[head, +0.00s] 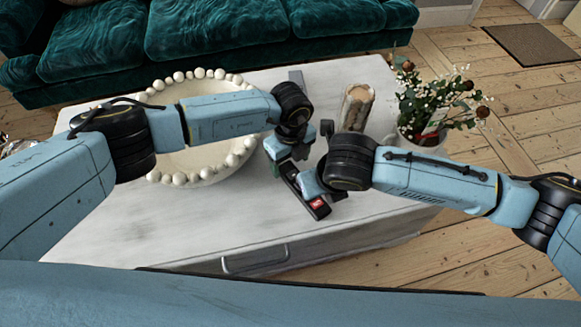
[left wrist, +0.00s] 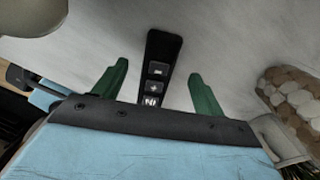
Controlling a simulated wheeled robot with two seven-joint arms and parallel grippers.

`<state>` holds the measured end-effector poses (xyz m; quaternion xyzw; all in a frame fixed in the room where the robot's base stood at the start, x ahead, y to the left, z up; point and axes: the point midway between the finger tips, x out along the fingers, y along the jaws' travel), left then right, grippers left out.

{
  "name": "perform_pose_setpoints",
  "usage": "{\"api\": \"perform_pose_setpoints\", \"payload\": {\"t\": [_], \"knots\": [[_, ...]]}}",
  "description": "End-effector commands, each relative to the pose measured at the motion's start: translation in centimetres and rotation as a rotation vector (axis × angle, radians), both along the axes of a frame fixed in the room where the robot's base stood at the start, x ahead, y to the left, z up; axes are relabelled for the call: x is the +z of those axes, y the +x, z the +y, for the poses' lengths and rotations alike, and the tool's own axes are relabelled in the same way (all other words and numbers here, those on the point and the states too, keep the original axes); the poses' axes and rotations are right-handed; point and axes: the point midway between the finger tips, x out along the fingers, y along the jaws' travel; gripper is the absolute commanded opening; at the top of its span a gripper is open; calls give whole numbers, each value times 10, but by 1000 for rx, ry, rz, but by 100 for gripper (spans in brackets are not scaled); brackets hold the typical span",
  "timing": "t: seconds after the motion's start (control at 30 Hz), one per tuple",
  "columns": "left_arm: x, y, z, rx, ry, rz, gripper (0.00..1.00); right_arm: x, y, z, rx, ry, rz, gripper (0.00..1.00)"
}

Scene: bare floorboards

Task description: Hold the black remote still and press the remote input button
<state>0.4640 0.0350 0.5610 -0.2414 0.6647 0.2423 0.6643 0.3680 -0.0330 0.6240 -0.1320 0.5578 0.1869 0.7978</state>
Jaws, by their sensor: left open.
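The black remote (head: 318,207) lies on the white table, its near end with a red patch showing in the head view. Its middle is covered by my grippers there. In the left wrist view the remote (left wrist: 163,50) shows with pale-marked buttons, lying between the two green fingers of my left gripper (left wrist: 158,69). These fingers are apart, one on each side of it, with a gap to each. In the head view my left gripper (head: 279,164) is at the remote's far end. My right gripper (head: 310,186) is over the remote nearer its red end; its fingertips are hidden.
A large beaded bowl (head: 203,174) stands left on the white table (head: 140,225). A brown-and-glass holder (head: 357,106) and a potted plant (head: 432,112) stand at the back right. A green sofa (head: 220,30) is behind. The table's front left is clear.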

Motion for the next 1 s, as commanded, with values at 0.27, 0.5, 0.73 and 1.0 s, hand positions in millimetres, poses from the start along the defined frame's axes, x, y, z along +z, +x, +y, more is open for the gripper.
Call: {"api": "perform_pose_setpoints", "payload": {"t": [0.27, 0.5, 0.73, 1.0], "knots": [[-37, 0, -1, 1, -1, 1, 71, 0, 0, 0, 0, 0, 0, 36], [-44, 0, 0, 0, -2, -1, 71, 0, 0, 0, 0, 0, 0, 36], [-44, 0, 0, 0, -2, -1, 64, 0, 0, 0, 0, 0, 0, 36], [-44, 0, 0, 0, -2, -1, 29, 0, 0, 0, 0, 0, 0, 36]]}}
